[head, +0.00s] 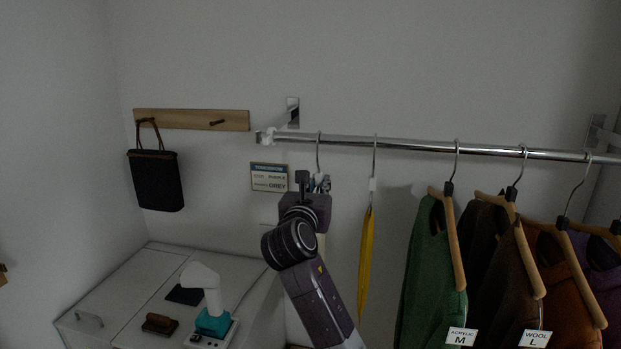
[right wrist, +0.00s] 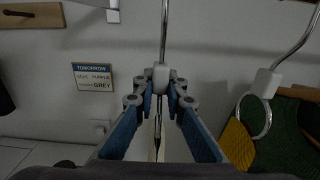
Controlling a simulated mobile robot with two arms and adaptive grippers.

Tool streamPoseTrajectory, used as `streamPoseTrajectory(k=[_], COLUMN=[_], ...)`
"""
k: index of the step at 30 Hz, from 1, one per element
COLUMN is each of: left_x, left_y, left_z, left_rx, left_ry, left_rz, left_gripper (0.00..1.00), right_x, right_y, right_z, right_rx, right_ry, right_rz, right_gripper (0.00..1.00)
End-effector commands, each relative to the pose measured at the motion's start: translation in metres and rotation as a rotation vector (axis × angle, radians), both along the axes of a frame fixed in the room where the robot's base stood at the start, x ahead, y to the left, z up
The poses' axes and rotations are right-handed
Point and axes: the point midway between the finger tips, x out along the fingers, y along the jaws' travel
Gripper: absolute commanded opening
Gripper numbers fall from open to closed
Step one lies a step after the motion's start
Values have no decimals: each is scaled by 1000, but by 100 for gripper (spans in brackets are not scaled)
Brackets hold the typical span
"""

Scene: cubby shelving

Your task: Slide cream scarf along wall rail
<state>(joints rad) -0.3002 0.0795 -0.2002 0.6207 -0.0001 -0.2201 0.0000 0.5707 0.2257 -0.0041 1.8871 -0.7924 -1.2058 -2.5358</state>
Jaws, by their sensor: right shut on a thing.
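The chrome wall rail (head: 400,145) runs from a bracket at the middle left to the right edge of the head view. The leftmost hook (head: 318,150) hangs from it. My right gripper (head: 321,184) is just below this hook, and its arm rises from below. A narrow pale strip, apparently the cream scarf (right wrist: 155,135), hangs below between the fingers. Most of it is hidden. My left gripper is not in view.
A yellow scarf (head: 366,260) hangs just to the right. Further right hang a green garment (head: 430,270) and several others on wooden hangers. A sign (head: 269,177) and a peg board (head: 230,121) with a black bag (head: 156,182) are to the left. A white cabinet (head: 125,285) stands below.

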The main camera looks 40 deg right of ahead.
Motion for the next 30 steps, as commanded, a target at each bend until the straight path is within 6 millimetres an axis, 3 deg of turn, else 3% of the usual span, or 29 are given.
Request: streamPoseTrajectory(k=[9,18,30], left_x=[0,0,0], left_y=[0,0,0], left_z=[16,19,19], left_rx=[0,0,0], left_ry=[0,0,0], left_rz=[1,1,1], left_gripper=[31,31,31], right_x=[-18,-33,-36], right_y=[-15,-28,-31], right_z=[2,0,0], right_rx=[-1,0,1], right_ry=[2,1,1], right_rz=[-2,-1,0], right_gripper=[0,0,0])
